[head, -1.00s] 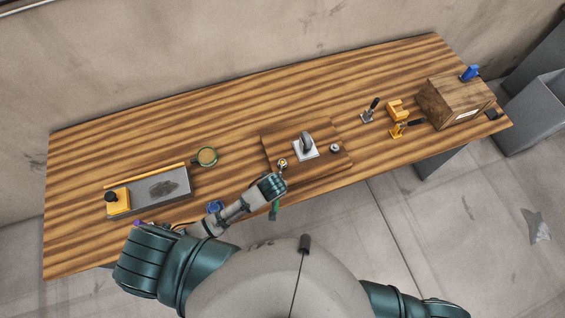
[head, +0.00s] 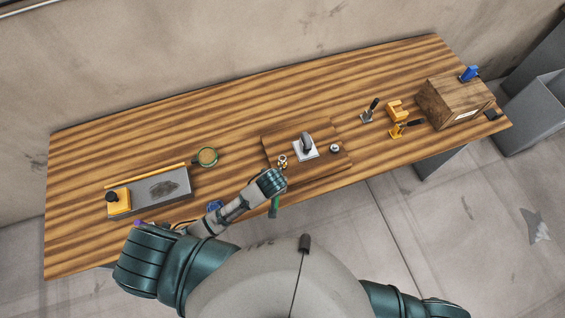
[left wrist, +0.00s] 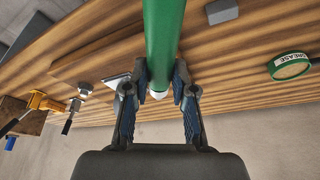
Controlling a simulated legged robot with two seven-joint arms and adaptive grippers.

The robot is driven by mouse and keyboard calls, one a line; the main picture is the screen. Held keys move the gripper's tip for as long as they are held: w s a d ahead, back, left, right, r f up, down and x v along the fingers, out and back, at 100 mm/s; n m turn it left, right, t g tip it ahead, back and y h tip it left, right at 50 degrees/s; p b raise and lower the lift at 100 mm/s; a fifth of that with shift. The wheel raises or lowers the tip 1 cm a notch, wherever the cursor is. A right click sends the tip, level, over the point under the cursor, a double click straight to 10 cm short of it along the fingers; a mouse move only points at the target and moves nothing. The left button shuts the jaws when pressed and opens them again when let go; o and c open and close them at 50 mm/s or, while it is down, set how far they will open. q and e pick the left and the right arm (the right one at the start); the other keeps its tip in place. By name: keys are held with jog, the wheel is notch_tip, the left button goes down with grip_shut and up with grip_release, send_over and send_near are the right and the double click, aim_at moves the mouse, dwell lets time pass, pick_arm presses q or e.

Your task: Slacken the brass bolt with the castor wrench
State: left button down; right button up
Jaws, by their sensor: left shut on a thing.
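My left gripper (head: 272,184) is at the front edge of a dark wooden board (head: 316,168). It is shut on the green-handled wrench (head: 275,208); the handle hangs past the bench's front edge. In the left wrist view the green handle (left wrist: 163,38) runs between the fingers of my left gripper (left wrist: 160,92), with a pale end at the fingertips. The brass bolt (head: 283,159) is on the board just beyond the gripper, partly hidden by it. The castor (head: 305,147) has a grey wheel on a pale square plate. I cannot tell whether the wrench touches the bolt. My right gripper is out of view.
A small round metal part (head: 335,148) sits right of the castor. Orange clamps (head: 397,111) and a wooden box (head: 455,101) stand to the right. The back of the bench is clear.

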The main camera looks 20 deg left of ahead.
pick_arm(q)
jog(key=shift+r, duration=3.25)
